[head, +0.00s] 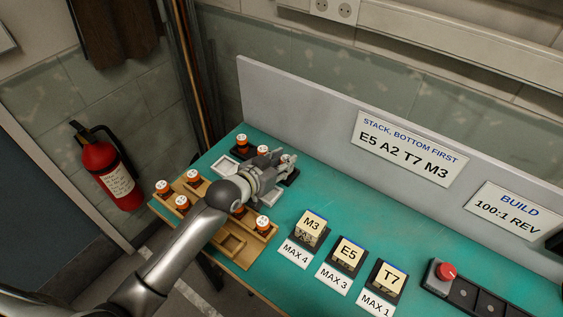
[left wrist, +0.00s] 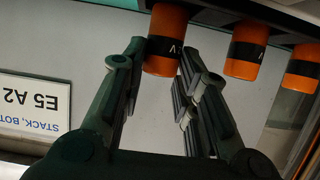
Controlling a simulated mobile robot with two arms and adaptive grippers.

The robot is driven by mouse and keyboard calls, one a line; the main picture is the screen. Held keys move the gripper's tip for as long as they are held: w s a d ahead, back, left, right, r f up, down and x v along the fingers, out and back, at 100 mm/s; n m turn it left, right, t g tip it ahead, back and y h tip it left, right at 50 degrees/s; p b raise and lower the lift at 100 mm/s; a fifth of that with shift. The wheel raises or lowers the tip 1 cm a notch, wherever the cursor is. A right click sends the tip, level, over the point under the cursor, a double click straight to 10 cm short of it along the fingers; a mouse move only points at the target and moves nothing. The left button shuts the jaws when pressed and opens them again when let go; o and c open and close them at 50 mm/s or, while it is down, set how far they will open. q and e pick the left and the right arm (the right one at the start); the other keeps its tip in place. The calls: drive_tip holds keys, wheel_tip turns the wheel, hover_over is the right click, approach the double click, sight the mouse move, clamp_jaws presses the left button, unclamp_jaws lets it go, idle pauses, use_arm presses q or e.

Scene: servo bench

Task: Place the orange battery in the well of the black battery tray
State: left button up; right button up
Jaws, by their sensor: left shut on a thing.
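My left gripper (head: 278,170) is over the black battery tray (head: 291,178) at the back of the bench. In the left wrist view, which is upside down, its fingers (left wrist: 160,75) are shut on an orange battery (left wrist: 165,50) with a black band. The battery's white top (head: 288,158) shows at the gripper's tip in the head view. The held battery is at the tray's right end, upright; I cannot tell whether it rests in the well. Two more orange batteries (head: 242,139) (head: 263,151) stand in the tray to its left. My right gripper is out of view.
A wooden rack (head: 235,244) with several orange batteries stands at the front left. A white tray (head: 228,167) lies beside the gripper. Labelled blocks (head: 311,223) and a red button (head: 446,271) stand to the right. The back panel (head: 310,110) rises close behind the tray.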

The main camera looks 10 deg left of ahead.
use_arm(q)
drive_tip(key=shift+f, duration=0.45)
drive_tip(key=o, duration=1.1)
drive_tip(key=shift+f, duration=0.15)
drive_tip(key=b+v, duration=0.1)
drive_tip(key=v, duration=1.1)
drive_tip(key=shift+s, duration=0.1)
